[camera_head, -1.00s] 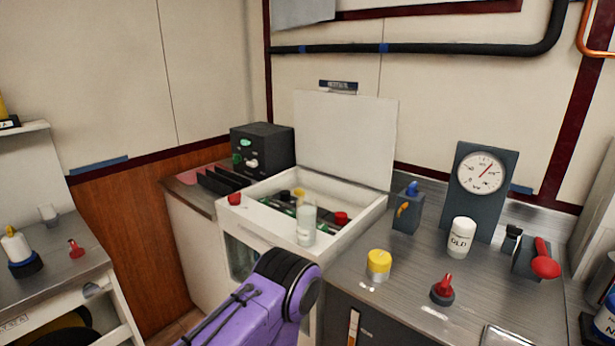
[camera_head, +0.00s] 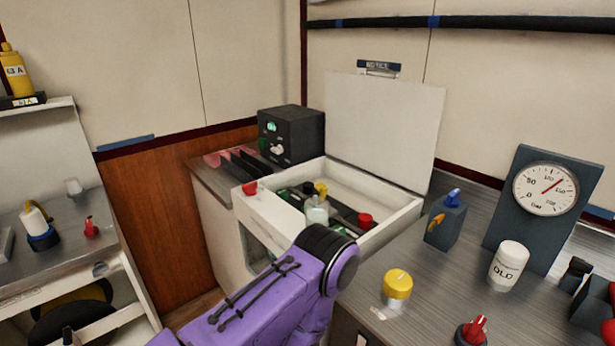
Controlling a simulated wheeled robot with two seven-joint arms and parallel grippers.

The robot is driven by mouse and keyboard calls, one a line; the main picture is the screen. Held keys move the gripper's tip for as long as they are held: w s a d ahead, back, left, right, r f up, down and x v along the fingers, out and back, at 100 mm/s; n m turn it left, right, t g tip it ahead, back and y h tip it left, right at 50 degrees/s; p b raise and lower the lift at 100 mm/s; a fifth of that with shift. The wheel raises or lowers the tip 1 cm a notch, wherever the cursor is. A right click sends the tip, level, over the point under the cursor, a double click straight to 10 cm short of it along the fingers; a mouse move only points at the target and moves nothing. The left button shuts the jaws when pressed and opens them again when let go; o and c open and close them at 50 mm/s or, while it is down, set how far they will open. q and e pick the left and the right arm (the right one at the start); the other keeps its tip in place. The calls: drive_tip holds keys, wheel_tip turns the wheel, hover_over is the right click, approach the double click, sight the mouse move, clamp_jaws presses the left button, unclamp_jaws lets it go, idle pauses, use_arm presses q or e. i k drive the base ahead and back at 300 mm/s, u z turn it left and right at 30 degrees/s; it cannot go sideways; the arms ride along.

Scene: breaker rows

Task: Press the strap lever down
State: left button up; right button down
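No part in view is readably marked as the strap lever, so I cannot tell which it is. A small dark box with an orange lever and a blue knob (camera_head: 446,219) stands on the right-hand counter. A red knob (camera_head: 608,331) by a dark block is cut off at the right edge. The open white box (camera_head: 385,240) holds a pale translucent bottle-like piece (camera_head: 316,211), a red cap (camera_head: 365,220) and dark parts. My purple arm comes in from the lower left, ending at a black joint before this box. Neither gripper shows.
A gauge (camera_head: 545,189) on a dark panel, a white canister (camera_head: 508,264), a yellow-capped jar (camera_head: 397,288) and a red-handled knob (camera_head: 472,331) stand on the right counter. A black control box (camera_head: 291,136) stands behind the white box. The raised lid (camera_head: 385,125) stands behind its tray.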

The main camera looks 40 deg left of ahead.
sight(321, 187)
drive_tip(key=u, duration=1.9)
